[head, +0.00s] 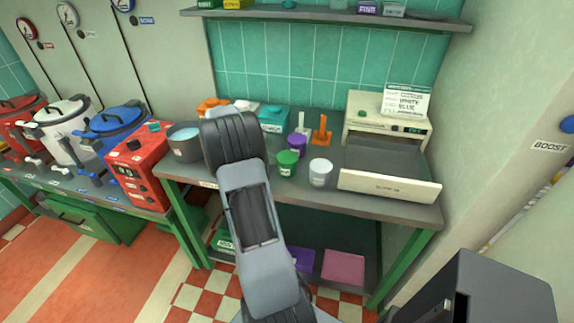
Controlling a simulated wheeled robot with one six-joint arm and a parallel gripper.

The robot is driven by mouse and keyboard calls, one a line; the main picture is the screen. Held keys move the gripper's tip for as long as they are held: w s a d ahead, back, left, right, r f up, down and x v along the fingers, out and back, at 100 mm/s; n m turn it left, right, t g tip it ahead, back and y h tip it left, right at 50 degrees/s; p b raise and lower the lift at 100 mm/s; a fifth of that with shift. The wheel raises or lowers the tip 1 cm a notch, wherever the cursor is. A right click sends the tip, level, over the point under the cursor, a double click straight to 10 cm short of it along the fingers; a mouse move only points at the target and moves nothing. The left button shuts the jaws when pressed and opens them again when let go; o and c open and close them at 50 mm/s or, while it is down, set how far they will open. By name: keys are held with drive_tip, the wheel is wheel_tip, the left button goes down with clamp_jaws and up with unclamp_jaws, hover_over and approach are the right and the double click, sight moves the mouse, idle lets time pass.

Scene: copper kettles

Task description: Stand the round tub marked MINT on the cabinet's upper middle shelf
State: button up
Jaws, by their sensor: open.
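Several small round tubs stand on the grey worktop (386,207): a green tub (287,163), a white tub (320,173) and a purple tub (297,145). The marks on them are too small to read, so I cannot tell which one says MINT. A green item (226,241) with white lettering sits on the low shelf under the worktop, partly behind my arm. I cannot make out a cabinet with an upper middle shelf. My arm rises across the middle of the head view, left of the green tub. My gripper is not visible.
A cream machine (388,190) with a sign (406,100) on top fills the worktop's right end. A dark pot (185,143), a red box (137,172) and several kettles (66,130) stand left. A wall shelf (330,17) runs above. Checkered floor lies below.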

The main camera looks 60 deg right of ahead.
sight(284, 157)
drive_tip(key=shift+p+x, duration=0.95)
drive_tip(key=shift+x, duration=3.1)
drive_tip(key=shift+a+f, duration=0.1)
drive_tip(key=c, duration=1)
drive_tip(key=shift+o, duration=0.2)
